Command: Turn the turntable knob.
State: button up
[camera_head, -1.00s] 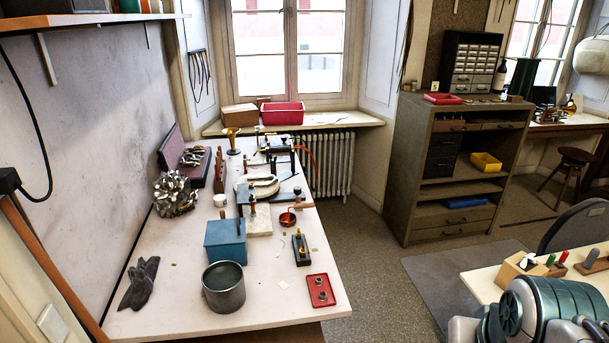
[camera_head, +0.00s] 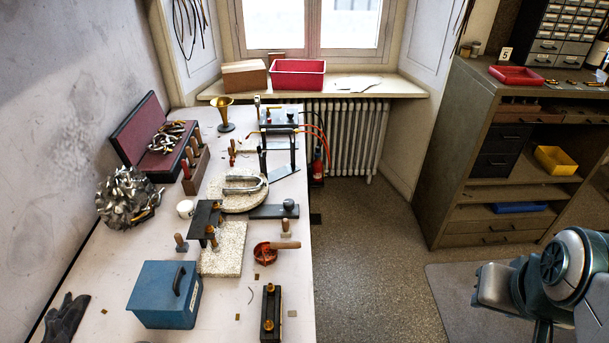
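A round pale turntable (camera_head: 222,199) lies on the workbench, with a U-shaped metal tube (camera_head: 245,184) on it. A dark flat base (camera_head: 266,212) sits at its right front side, carrying a dark rounded knob (camera_head: 290,205); this looks like the turntable knob, but I cannot tell how it is joined to the turntable. My gripper is not in view; only links of my arm show at the lower right, well away from the bench.
The workbench (camera_head: 115,252) also holds a blue box (camera_head: 165,295), a red bowl with a wooden handle (camera_head: 265,253), a pale stone slab (camera_head: 224,252) and a black stand (camera_head: 206,216). A cabinet (camera_head: 439,200) stands at the right. The floor (camera_head: 365,240) between is clear.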

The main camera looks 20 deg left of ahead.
aim_at(288, 204)
jog(key=u, duration=0.2)
jog(key=i, duration=1.95)
jog(key=u, duration=3.3)
jog(key=k, duration=0.95)
jog(key=z, duration=0.8)
jog(key=i, duration=1)
